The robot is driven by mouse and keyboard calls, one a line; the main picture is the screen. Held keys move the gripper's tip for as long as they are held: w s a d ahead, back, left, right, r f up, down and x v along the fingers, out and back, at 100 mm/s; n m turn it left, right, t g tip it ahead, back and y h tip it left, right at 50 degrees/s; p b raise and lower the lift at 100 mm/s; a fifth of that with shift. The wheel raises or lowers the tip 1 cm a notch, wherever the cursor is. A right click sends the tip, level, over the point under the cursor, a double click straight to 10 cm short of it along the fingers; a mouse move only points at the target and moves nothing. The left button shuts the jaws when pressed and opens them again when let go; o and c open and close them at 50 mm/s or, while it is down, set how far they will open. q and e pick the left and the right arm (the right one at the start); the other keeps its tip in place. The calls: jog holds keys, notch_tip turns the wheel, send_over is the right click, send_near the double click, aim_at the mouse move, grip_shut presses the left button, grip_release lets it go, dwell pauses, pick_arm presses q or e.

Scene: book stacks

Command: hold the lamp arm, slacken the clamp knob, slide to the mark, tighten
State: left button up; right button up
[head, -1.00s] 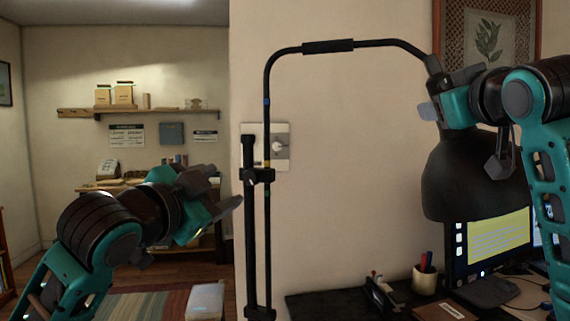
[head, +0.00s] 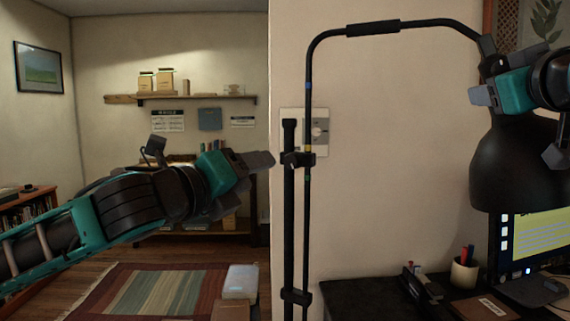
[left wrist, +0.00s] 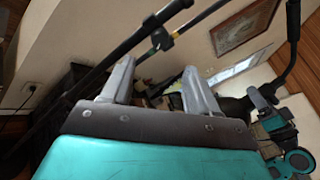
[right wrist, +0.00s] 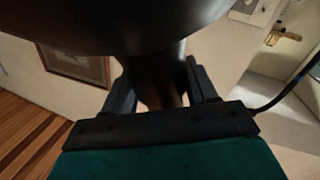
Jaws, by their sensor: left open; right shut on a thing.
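The black lamp stands before the wall, its thin bent arm (head: 308,115) beside a thicker post (head: 289,220). The clamp (head: 299,159) joins them; its knob is hard to tell apart. The thin rod carries a blue band above the clamp, a yellow one just above it and a green one just below. My left gripper (head: 247,184) is open and empty, left of the clamp and apart from it. In the left wrist view, the clamp (left wrist: 161,39) lies beyond the open fingers. My right gripper (right wrist: 160,88) is shut on the lamp neck (right wrist: 158,72), by the black shade (head: 518,165).
A dark desk (head: 370,295) with a pen cup (head: 464,274) and monitor (head: 530,238) stands at right. A wall plate (head: 320,130) is behind the rod. A pale box (head: 240,281) sits low, left of the post. A rug (head: 150,295) covers the floor at left.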

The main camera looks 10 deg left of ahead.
aim_at(290, 162)
pick_arm(q)
jog(key=x, duration=1)
jog(key=shift+w+d, duration=0.15)
jog(key=shift+w, duration=0.05)
jog(key=shift+c, duration=0.4)
jog(key=c, duration=1)
jog(key=shift+o, duration=0.2)
